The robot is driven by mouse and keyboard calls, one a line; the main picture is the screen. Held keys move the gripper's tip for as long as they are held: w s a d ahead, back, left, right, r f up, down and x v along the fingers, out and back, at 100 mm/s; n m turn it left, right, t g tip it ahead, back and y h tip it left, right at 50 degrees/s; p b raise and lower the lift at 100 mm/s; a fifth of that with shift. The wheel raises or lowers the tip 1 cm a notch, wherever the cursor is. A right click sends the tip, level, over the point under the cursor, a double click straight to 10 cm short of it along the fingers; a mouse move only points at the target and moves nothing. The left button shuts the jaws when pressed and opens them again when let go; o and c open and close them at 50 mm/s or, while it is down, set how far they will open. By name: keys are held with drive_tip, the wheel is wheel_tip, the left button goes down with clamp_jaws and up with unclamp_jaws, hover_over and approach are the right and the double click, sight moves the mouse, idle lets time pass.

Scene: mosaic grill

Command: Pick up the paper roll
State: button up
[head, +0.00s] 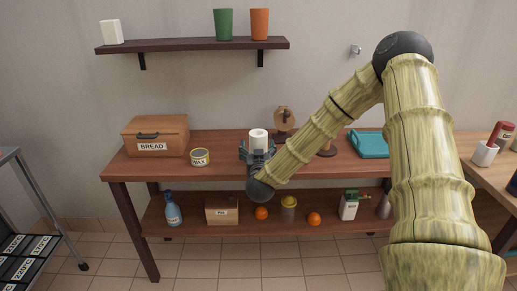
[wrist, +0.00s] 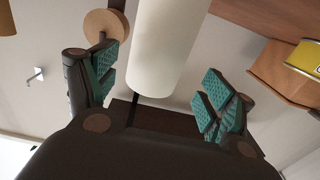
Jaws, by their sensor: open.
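The white paper roll (head: 258,139) stands upright on the wooden table, near its middle. It also shows in the wrist view as a pale cylinder (wrist: 163,42) at the top centre. My gripper (head: 257,153) is at the roll, with its lower part hidden behind the gripper in the head view. In the wrist view my gripper (wrist: 160,88) is open, with one green-padded finger on each side of the roll. Gaps show between the pads and the roll, and I see no clear contact.
The bread box (head: 156,137) and wax tin (head: 200,157) stand left of the roll. A round wooden item (head: 284,119) stands close behind right. A teal tray (head: 370,143) lies further right. The wall shelf (head: 190,45) holds cups. The lower shelf (head: 180,219) holds several items.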

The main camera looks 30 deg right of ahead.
drive_tip(key=x, duration=0.5)
drive_tip(key=shift+s+d, duration=0.15)
drive_tip(key=shift+d, duration=0.1)
drive_tip(key=shift+w+d, duration=0.1)
drive_tip(key=shift+w, duration=0.15)
drive_tip(key=c, duration=1.1)
